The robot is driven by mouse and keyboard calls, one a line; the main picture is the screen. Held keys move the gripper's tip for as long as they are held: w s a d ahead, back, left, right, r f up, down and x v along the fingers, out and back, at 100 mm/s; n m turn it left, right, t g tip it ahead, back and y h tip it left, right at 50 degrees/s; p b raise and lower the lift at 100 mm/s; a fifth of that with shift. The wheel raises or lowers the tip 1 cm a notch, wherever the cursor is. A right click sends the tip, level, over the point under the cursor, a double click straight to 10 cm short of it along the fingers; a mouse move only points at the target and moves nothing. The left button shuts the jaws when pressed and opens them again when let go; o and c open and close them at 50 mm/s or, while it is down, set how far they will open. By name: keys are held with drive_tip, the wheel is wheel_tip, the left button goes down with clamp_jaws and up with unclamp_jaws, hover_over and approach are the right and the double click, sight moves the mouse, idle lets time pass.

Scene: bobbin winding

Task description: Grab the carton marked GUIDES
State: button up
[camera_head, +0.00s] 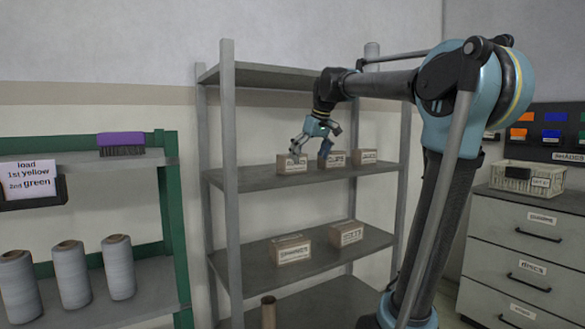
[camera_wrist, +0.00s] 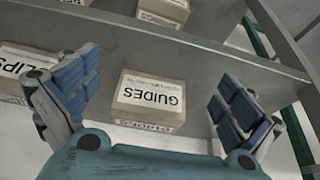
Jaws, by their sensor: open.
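The carton marked GUIDES (camera_wrist: 150,97) is a small brown box with a white label, upside down in the wrist view. It sits on the middle shelf board (camera_wrist: 200,60), between and beyond my spread fingers. My gripper (camera_wrist: 154,75) is open and empty, and neither finger visibly touches the carton. In the head view my gripper (camera_head: 311,146) hangs just above the shelf, over the leftmost carton (camera_head: 291,164), which appears to be GUIDES though its label is too small to read.
The carton marked CLIPS (camera_wrist: 25,70) stands beside GUIDES, with another carton (camera_head: 364,157) further right in the head view. More cartons (camera_head: 290,249) sit on the board below. The top board (camera_head: 285,75) and rack posts (camera_head: 230,170) surround the gripper's space.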

sight(292, 164)
drive_tip(key=w+a, duration=0.4)
drive_tip(key=w, duration=0.1)
drive_tip(key=w+a, duration=0.2)
drive_tip(key=w, duration=0.1)
drive_tip(key=shift+w, duration=0.1)
drive_tip(key=shift+w+a+f, duration=0.15)
drive_tip(key=shift+w+a, duration=0.05)
drive_tip(key=shift+w, duration=0.1)
drive_tip(key=shift+f, duration=0.5)
drive_tip(key=shift+c, duration=0.2)
drive_tip(key=c, duration=0.8)
